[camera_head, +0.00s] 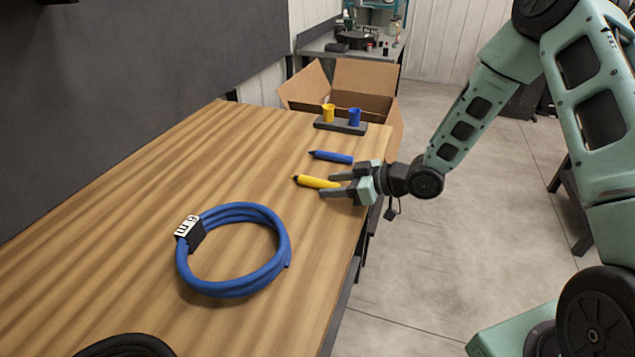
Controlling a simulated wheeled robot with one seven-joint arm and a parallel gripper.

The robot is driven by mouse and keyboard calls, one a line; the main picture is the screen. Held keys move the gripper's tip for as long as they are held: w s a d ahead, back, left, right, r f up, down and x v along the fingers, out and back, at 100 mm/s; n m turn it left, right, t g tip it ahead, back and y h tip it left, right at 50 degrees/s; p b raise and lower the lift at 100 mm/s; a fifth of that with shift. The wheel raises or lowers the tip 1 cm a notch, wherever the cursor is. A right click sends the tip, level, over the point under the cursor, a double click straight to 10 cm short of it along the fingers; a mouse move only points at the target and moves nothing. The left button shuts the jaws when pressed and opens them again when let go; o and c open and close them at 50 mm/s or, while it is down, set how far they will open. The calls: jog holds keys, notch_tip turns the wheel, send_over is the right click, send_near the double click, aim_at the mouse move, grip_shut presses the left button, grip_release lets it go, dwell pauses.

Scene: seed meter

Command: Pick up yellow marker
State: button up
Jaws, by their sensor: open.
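The yellow marker (316,182) lies on the wooden table near its right edge, with its dark tip pointing left. My gripper (326,185) is open and reaches in from the right, low over the table. Its two fingers point left, and the marker's right end appears to lie between them. I cannot tell whether either finger touches the marker. The marker's right end is partly hidden by the gripper.
A blue marker (331,157) lies just beyond. Farther back is a dark holder (340,126) with a yellow cup (328,113) and a blue cup (354,117). An open cardboard box (365,76) stands behind the table (130,200). A coiled blue hose (240,290) lies nearer.

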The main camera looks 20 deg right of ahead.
grip_shut()
jog(key=shift+r, duration=0.15)
notch_tip(320, 180, up, 10)
jog(key=shift+f, duration=0.1)
dwell(0.4)
